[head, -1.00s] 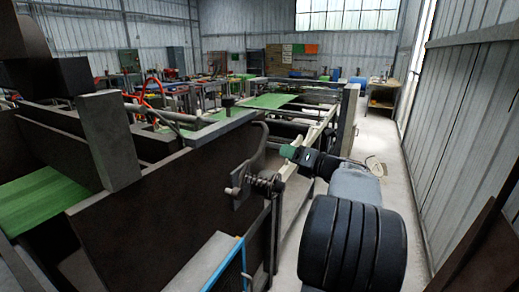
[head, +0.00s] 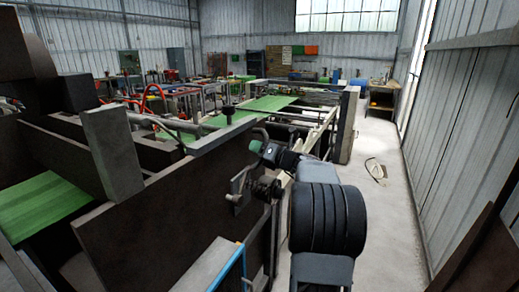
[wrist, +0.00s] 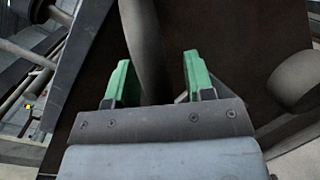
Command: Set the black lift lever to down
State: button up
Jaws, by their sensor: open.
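The dark lift lever stands at the outer side of the machine's dark panel (head: 160,212). In the head view its upper end (head: 262,132) shows just above my gripper (head: 257,148), and the arm hides part of it. In the wrist view the lever (wrist: 143,45) is a thick dark bar running down between the two green fingers of my gripper (wrist: 157,72). The fingers are open, with a gap to the right of the bar. The bar is closer to the left finger; I cannot tell whether it touches.
A spring and pivot (head: 266,188) sit on the panel below my gripper. A blue-edged frame (head: 228,268) stands in front. The machine's pale rails (head: 318,135) run away behind.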

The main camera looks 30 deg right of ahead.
grip_shut()
dwell(0.5)
